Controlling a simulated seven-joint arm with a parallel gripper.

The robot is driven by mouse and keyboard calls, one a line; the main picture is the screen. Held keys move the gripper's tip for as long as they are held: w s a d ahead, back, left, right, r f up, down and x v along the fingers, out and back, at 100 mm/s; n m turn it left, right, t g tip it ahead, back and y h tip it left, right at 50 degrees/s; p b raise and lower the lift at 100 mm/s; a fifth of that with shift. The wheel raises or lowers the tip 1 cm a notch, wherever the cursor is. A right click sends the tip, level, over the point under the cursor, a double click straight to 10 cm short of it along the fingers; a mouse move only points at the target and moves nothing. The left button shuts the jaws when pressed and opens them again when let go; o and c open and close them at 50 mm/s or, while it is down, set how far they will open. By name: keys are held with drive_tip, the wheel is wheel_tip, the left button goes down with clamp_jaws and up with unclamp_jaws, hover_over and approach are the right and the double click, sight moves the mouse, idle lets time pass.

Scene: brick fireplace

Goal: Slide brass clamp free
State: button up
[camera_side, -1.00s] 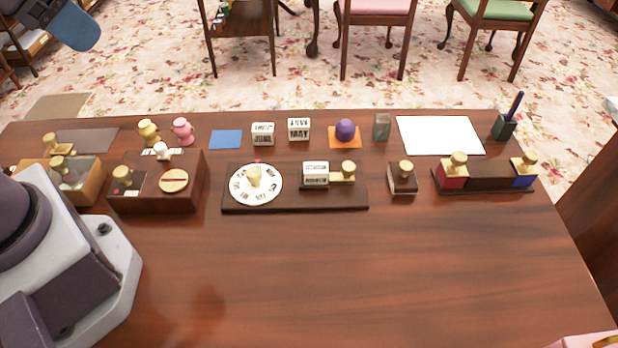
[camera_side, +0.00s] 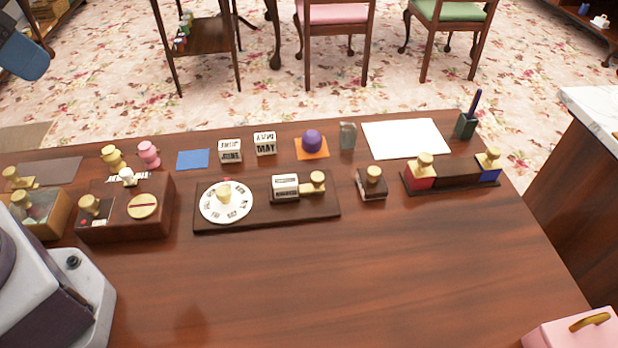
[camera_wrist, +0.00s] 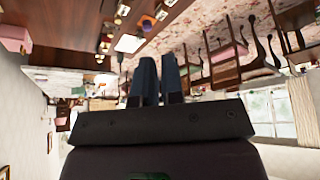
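A small brass clamp (camera_side: 317,181) with a round knob sits on a dark wooden board (camera_side: 262,218), against the right side of a white lettered block (camera_side: 285,186). I take this to be the task's clamp, though similar brass knobbed pieces stand elsewhere. A white dial (camera_side: 226,204) lies on the board's left part. My gripper shows only in part at the top left of the side view (camera_side: 22,55), well away from the board. In the wrist view its two dark blue fingers (camera_wrist: 160,66) stand close together, with nothing visible held. Whether they touch is unclear.
A knobbed dark block (camera_side: 372,184) stands right of the board, then a rack (camera_side: 452,176) with red and blue ends. A wooden box (camera_side: 126,222) is at left. A pink case (camera_side: 575,332) is front right. The table's front middle is clear.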

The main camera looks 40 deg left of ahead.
drive_tip(key=f, duration=0.1)
drive_tip(key=w+f+g, duration=0.1)
drive_tip(key=f, duration=0.1)
drive_tip(key=d+f+g, duration=0.1)
drive_tip(key=shift+w+f+m, duration=0.2)
drive_tip(key=shift+w+m, duration=0.05)
drive_tip(key=shift+m, duration=0.05)
clamp_jaws()
drive_tip(key=m+t+h, duration=0.2)
drive_tip(key=m, duration=1.6)
approach(311, 180)
drive_tip(key=s+a, duration=0.2)
drive_tip(key=s+a+f, duration=0.1)
drive_tip(key=s+a, duration=0.1)
drive_tip(key=s+a+f, duration=0.1)
drive_tip(key=s+a, duration=0.1)
drive_tip(key=s, duration=0.1)
drive_tip(key=shift+s+a+f, duration=0.1)
drive_tip(key=shift+f, duration=0.1)
drive_tip(key=w+d+r+m+t+h, duration=0.1)
drive_tip(key=m, duration=0.1)
drive_tip(key=w+d+r+m+t+h, duration=0.1)
drive_tip(key=w+d+m, duration=0.1)
drive_tip(key=m, duration=0.1)
drive_tip(key=shift+w+r+t+h, duration=0.1)
drive_tip(key=shift+r+t+h, duration=0.2)
drive_tip(key=shift+r+t, duration=0.1)
